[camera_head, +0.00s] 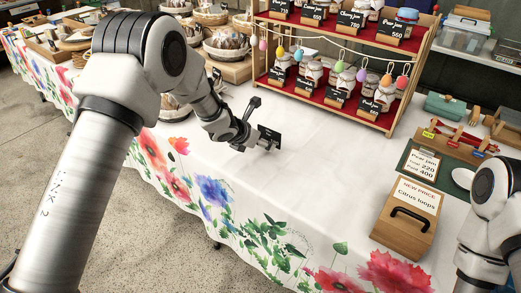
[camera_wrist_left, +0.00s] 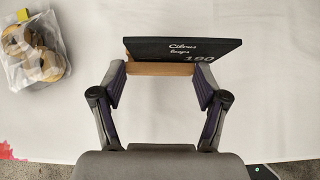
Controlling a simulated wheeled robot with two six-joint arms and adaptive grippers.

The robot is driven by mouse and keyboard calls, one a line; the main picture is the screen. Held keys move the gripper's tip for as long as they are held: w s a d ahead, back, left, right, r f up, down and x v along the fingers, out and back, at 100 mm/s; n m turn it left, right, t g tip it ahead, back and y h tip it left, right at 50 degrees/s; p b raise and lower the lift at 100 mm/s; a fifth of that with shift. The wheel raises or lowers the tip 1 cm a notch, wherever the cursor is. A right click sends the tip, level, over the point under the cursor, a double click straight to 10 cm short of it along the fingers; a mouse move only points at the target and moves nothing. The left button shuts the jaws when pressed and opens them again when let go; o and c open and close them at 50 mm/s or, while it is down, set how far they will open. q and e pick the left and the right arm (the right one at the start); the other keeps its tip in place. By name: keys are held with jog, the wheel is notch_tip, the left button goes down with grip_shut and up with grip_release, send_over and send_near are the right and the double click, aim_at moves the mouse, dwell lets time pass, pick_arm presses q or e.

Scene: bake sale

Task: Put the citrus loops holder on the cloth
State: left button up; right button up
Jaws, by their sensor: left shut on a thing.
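The citrus loops holder (camera_wrist_left: 183,49) is a small black sign reading "Citrus loops 190" on a light wooden base. My left gripper (camera_wrist_left: 160,76) is shut on the wooden base, with one finger at each end. In the head view the holder (camera_head: 269,137) is a small dark plate at the left gripper (camera_head: 255,136), over the white cloth (camera_head: 310,165) with its flowered front. I cannot tell whether its base touches the cloth. My right gripper is out of view; only part of that arm shows at the lower right.
A wooden shelf of jars (camera_head: 335,60) stands behind. A wooden box labelled "Citrus loops" (camera_head: 401,235) is at the right, near a "Pear jam" sign (camera_head: 424,166). Baskets (camera_head: 227,48) stand at the back left. A bag of baked goods (camera_wrist_left: 33,50) lies left. The middle cloth is clear.

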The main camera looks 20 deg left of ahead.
pick_arm(q)
jog(key=shift+w+d+f, duration=0.1)
jog(key=shift+d+f, duration=0.05)
jog(key=shift+f, duration=1.7)
jog(key=shift+f+b, duration=0.1)
jog(key=shift+b, duration=0.3)
jog(key=o, duration=1.2)
